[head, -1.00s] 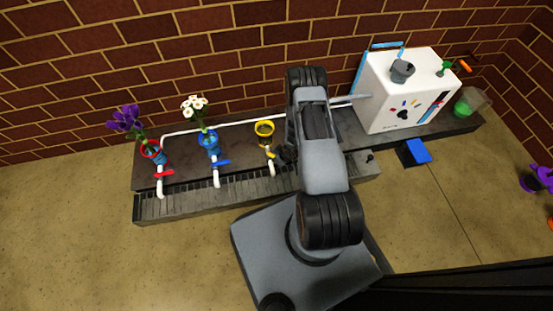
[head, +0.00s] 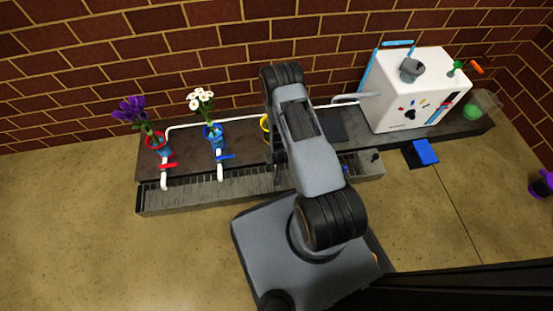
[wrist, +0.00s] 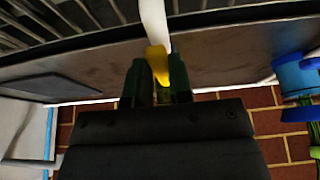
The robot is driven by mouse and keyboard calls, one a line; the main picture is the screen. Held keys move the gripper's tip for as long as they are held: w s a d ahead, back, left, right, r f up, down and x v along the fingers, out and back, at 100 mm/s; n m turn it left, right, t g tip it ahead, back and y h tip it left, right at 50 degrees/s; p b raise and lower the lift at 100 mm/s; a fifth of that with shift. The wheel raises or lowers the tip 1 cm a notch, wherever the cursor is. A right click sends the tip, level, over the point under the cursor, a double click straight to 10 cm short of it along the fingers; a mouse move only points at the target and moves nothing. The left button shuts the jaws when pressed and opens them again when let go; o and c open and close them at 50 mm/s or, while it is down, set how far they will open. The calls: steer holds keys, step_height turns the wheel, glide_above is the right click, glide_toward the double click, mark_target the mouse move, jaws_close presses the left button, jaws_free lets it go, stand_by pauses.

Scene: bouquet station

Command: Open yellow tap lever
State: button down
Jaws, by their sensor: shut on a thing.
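The yellow tap lever (wrist: 158,64) shows in the wrist view at the end of a white pipe (wrist: 154,25). My gripper (wrist: 160,84) is shut on the lever, with a dark green finger on each side of it. In the head view my arm hides the yellow tap. Only the left edge of the yellow pot (head: 264,126) shows there, beside my arm. How far the lever is turned cannot be told.
To the left are a blue lever (head: 227,157) and a red lever (head: 169,166) on white taps, with flowers in blue and red pots behind. A white box (head: 418,92) stands at the right of the bench. A brick wall is behind.

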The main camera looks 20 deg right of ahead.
stand_by(0.5)
steer(key=c, duration=1)
jaws_free()
steer(key=shift+p+v, duration=3.05)
steer(key=shift+v, duration=3.8)
steer(key=shift+a, duration=0.15)
